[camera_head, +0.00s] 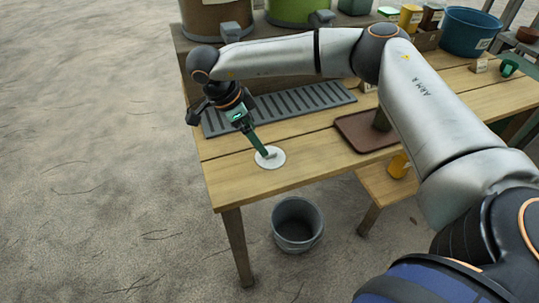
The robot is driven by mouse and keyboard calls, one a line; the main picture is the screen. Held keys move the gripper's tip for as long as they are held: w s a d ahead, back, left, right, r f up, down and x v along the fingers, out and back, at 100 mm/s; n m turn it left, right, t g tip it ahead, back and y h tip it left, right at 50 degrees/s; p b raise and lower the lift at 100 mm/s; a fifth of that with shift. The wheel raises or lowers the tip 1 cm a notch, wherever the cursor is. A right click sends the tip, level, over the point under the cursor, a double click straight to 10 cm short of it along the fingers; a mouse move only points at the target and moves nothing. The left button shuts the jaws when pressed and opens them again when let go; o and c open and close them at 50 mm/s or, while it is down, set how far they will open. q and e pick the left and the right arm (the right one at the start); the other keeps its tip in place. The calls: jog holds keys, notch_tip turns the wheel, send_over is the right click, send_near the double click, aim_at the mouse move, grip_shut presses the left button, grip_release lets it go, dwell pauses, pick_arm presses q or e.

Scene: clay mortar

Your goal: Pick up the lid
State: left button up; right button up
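The lid appears to be the small round white disc (276,161) lying on the wooden table (235,188) near its front left corner. My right gripper (265,153) points down at the disc, and its green fingertips are at or just above the disc's middle. The fingers show as one slim bar, so I cannot tell whether they are open or shut, or whether they hold a knob. My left gripper is not in view.
A grey slotted tray (290,108) lies behind the disc. A brown tray (362,137) is to the right. A grey bucket (297,228) stands on the ground below. A blue tub (468,32) and small containers stand at the back right.

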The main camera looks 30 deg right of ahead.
aim_at(270, 154)
jog(key=shift+x, duration=3.1)
jog(key=shift+a, duration=0.1)
jog(key=shift+c, duration=0.4)
jog(key=shift+s+b, duration=0.1)
jog(key=shift+b, duration=0.2)
grip_shut()
